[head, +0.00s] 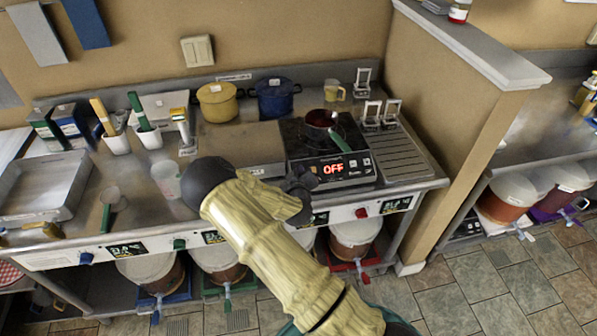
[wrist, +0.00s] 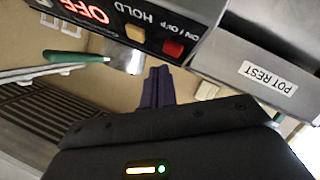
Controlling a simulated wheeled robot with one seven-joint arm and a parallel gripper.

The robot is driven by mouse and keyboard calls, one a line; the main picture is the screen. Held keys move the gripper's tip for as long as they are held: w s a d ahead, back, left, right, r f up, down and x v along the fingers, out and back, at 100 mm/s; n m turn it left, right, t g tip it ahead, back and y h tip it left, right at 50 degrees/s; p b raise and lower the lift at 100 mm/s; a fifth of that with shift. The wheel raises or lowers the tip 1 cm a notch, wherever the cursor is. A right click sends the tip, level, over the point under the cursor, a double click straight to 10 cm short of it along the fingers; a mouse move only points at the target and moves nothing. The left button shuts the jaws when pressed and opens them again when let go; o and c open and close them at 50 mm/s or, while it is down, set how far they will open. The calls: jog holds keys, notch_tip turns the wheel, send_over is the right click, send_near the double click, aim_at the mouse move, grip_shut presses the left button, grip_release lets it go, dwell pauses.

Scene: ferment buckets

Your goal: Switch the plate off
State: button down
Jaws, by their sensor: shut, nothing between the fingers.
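The plate (head: 300,150) is a black hob on the counter at the right. Its red display reads OFF in the head view. In the wrist view its front panel (wrist: 125,12) is upside down, with HOLD and ON / OFF labels and a red button (wrist: 173,48). A small pot with a dark red content (head: 318,125) and a green handle stands on the plate. My gripper (head: 300,183) is at the plate's front left. In the wrist view its dark fingers (wrist: 158,86) are together and empty, close to the red button; contact cannot be told.
A grey block labelled POT REST (wrist: 270,72) lies beside the panel. A yellow pot (head: 217,102) and a blue pot (head: 275,98) stand at the back. A ribbed drainer (head: 405,155) is right of the plate. Several buckets (head: 355,235) stand under the counter.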

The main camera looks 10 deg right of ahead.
notch_tip(320, 180, up, 5)
jog(key=s+p, duration=0.3)
jog(key=shift+r+p, duration=0.15)
jog(key=shift+p, duration=0.15)
dwell(0.3)
dwell(0.6)
jog(key=s+r+m+g+y, duration=0.1)
jog(key=s+r+g, duration=0.5)
jog(key=s, duration=0.7)
jog(key=s+r+m+g+y, duration=0.2)
jog(key=s+r+g, duration=0.3)
jog(key=s, duration=0.9)
notch_tip(320, 180, up, 3)
jog(key=shift+d+m+g+y+b, duration=0.15)
jog(key=shift+m+g+y+b, duration=0.25)
jog(key=shift+m, duration=0.3)
